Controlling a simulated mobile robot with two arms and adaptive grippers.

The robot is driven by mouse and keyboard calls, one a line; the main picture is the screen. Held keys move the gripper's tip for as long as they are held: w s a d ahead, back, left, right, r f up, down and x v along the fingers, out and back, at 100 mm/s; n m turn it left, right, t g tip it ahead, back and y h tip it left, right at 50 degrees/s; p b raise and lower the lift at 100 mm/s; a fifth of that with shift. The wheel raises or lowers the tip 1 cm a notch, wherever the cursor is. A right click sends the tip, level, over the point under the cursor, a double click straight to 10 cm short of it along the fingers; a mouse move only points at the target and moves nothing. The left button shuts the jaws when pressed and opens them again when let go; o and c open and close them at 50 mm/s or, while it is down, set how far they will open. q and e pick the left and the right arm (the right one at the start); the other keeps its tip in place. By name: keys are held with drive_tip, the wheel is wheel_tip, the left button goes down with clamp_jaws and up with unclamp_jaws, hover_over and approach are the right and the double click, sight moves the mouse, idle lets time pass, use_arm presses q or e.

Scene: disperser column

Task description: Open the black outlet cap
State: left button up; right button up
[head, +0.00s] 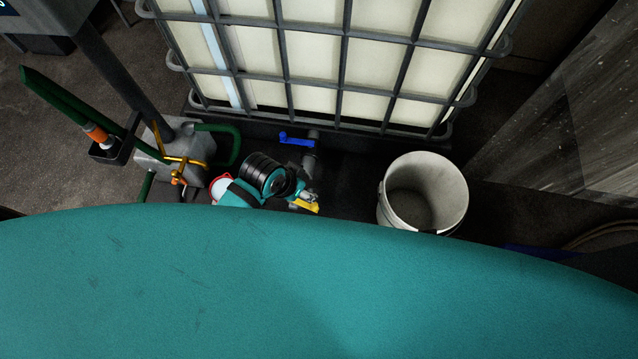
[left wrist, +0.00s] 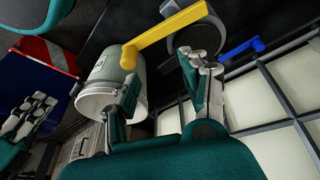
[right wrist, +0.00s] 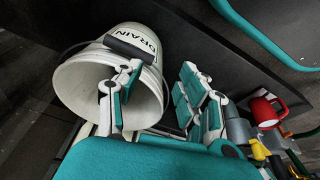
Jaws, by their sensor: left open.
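A dark round outlet piece (left wrist: 214,28), apparently the black outlet cap, shows at the top of the left wrist view. A yellow handle (left wrist: 170,32) crosses beside it. My left gripper (left wrist: 160,70) is open, with one fingertip close to the dark round piece; contact cannot be told. In the head view the left gripper (head: 300,190) is by the outlet below the tank, partly hiding it. A blue valve handle (head: 296,140) is above; it also shows in the left wrist view (left wrist: 241,51). My right gripper (right wrist: 160,80) is open and empty, with one finger overlapping the bucket in view.
A white bucket (head: 455,190) stands right of the outlet; its DRAIN lettering shows in the right wrist view (right wrist: 80,75). The caged tank (head: 340,60) fills the back. My teal body hides the foreground.

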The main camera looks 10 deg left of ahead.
use_arm(q)
drive_tip(key=w+d+r+m+h, duration=0.1)
drive_tip(key=w+d+r+m, duration=0.2)
drive_tip(key=w+d+r, duration=0.15)
wheel_tip(320, 180, up, 6)
drive_tip(key=m+g+y+b, duration=0.3)
drive_tip(key=m+y, duration=0.1)
drive_tip(key=m, duration=0.5)
hover_over(319, 185)
wheel_tip(319, 185, down, 9)
drive_tip(key=b, duration=0.3)
drive_tip(key=shift+f, duration=0.1)
use_arm(e)
drive_tip(key=w+v, duration=0.2)
drive_tip(key=v, duration=0.9)
use_arm(q)
wheel_tip(319, 185, down, 5)
drive_tip(key=shift+f+b, duration=0.2)
drive_tip(key=shift+b, duration=0.75)
drive_tip(key=shift+f, duration=1)
use_arm(e)
drive_tip(key=shift+w+a+r+t+y, duration=0.15)
drive_tip(key=shift+w+a+t, duration=0.1)
drive_tip(key=shift+w+t, duration=0.5)
drive_tip(key=shift+w+a+r+t+y, duration=0.1)
drive_tip(key=shift+w+a+t, duration=0.15)
drive_tip(key=shift+w+t, duration=0.5)
drive_tip(key=shift+w+a+t+y, duration=0.15)
drive_tip(key=shift+w+a+t, duration=0.2)
drive_tip(key=shift+w, duration=0.7)
